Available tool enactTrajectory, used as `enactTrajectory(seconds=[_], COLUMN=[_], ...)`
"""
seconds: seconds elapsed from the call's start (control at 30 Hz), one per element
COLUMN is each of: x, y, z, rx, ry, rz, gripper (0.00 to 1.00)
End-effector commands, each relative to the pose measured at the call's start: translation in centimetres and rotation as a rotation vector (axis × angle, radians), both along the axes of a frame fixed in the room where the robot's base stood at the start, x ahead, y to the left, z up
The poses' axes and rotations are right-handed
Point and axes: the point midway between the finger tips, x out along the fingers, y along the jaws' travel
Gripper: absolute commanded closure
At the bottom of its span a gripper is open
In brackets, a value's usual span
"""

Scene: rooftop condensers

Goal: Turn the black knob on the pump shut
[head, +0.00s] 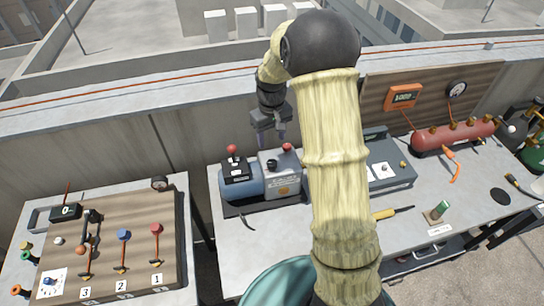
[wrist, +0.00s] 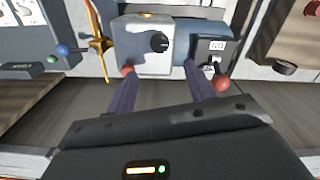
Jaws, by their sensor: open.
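The pump (head: 280,182) stands on the right-hand bench, a grey box joined to a blue cylindrical body. In the wrist view the pump's grey box (wrist: 133,57) is at top centre. The black knob (wrist: 159,42) shows on its face, right of the middle. My gripper (head: 271,136) hangs just above and behind the pump. In the wrist view my gripper (wrist: 161,80) is open, its two dark fingers apart and pointing toward the pump. Nothing is between them, and they look clear of the knob.
Red balls top the pump's grey box (head: 287,147) and the black switch box (head: 236,170). A grey case (head: 392,172) and a red manifold (head: 455,136) stand to the right. A valve board (head: 120,245) is at left. A parapet runs behind.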

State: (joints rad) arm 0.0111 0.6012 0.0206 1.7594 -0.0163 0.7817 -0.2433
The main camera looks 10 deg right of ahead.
Motion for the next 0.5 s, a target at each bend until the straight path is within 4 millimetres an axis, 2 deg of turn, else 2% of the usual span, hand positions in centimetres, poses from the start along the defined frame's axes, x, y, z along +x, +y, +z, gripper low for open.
enactTrajectory(seconds=[0.3, 0.5], x=[-0.1, -0.1], y=[0.6, 0.3], z=[-5.6, -8.7], rx=[0.0, 0.0], ry=[0.004, 0.004], rz=[0.01, 0.005], gripper=[0.47, 0.47])
